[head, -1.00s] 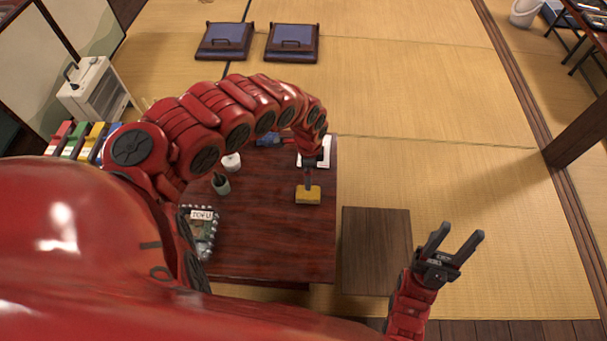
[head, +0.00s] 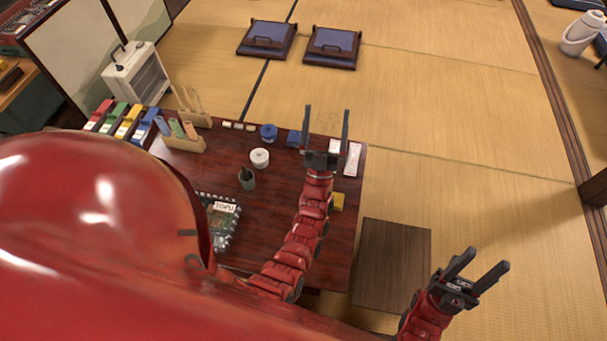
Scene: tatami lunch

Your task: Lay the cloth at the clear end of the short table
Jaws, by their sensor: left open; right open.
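The short table is a dark red-brown low table (head: 275,218) in the middle of the head view. A small yellow block-like piece (head: 338,201) lies near its right edge, partly hidden by my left arm; I cannot tell whether it is the cloth. No other thing shows clearly as a cloth. My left gripper (head: 327,118) is open and empty, its fingers pointing away over the far right part of the table, beyond the yellow piece. My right gripper (head: 489,259) is open and empty, off the table to the right.
Open tatami (head: 450,130) lies beyond.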

